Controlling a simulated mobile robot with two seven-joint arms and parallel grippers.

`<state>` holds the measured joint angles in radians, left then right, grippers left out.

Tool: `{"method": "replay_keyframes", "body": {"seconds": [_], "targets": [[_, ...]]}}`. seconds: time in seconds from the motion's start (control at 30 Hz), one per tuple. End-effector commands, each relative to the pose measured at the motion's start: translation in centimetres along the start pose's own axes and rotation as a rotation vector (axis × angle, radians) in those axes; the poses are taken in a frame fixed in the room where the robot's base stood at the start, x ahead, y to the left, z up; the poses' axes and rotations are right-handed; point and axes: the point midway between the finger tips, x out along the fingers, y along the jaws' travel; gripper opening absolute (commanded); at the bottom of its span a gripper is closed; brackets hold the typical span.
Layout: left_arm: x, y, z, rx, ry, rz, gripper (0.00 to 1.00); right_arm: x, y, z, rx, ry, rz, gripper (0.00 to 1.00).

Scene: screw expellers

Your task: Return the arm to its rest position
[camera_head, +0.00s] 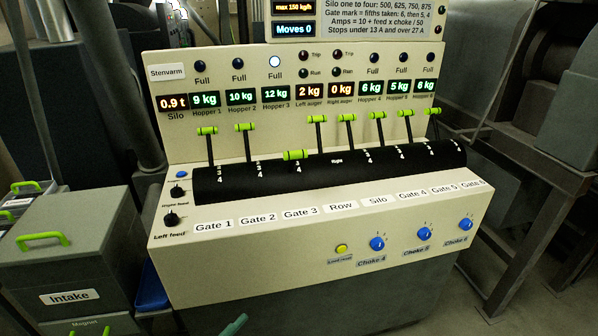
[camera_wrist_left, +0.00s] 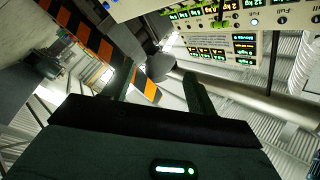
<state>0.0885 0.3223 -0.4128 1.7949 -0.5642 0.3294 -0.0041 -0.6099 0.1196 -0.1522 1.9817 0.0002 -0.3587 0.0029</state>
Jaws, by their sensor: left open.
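My left gripper (camera_wrist_left: 162,88) shows in the left wrist view with its two fingers apart and nothing between them. The control console appears upside down beyond it there (camera_wrist_left: 215,20), apart from the fingers. In the head view the console (camera_head: 330,235) stands upright in the middle. Its green-handled levers stand up, except the Gate 3 lever (camera_head: 296,155), which is tilted down towards the front. A small teal piece shows at the bottom edge of the head view; I cannot tell what it is. My right gripper is in neither view.
A grey intake box (camera_head: 70,245) with a green handle stands left of the console. A blue bin (camera_head: 151,290) sits between them. Dark metal framing (camera_head: 535,190) stands at the right. The wrist view shows an orange-black striped bar (camera_wrist_left: 82,30) and a long pipe (camera_wrist_left: 255,98).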

Motion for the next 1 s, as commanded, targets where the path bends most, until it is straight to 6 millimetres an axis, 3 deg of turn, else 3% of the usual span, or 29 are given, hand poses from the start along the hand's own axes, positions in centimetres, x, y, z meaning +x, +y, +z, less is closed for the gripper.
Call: {"method": "replay_keyframes", "body": {"seconds": [0.17,0.3,0.5,0.6,0.73,1.0], "targets": [[-6.6,3.0,3.5,-0.298,-0.333,-0.070,0.57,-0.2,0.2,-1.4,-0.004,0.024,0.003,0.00],[-13.2,6.5,5.4,-0.523,-0.599,-0.098,0.57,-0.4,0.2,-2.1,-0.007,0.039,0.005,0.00],[-22.1,11.4,5.6,-0.782,-0.910,-0.109,0.57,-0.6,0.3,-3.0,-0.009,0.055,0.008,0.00],[-25.0,13.0,5.1,-0.860,-1.003,-0.107,0.57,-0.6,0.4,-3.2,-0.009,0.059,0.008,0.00],[-26.7,13.9,4.8,-0.907,-1.060,-0.105,0.57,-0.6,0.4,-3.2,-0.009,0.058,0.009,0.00],[-26.9,14.1,4.7,-0.912,-1.067,-0.104,0.57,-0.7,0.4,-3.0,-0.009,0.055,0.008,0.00]]}}
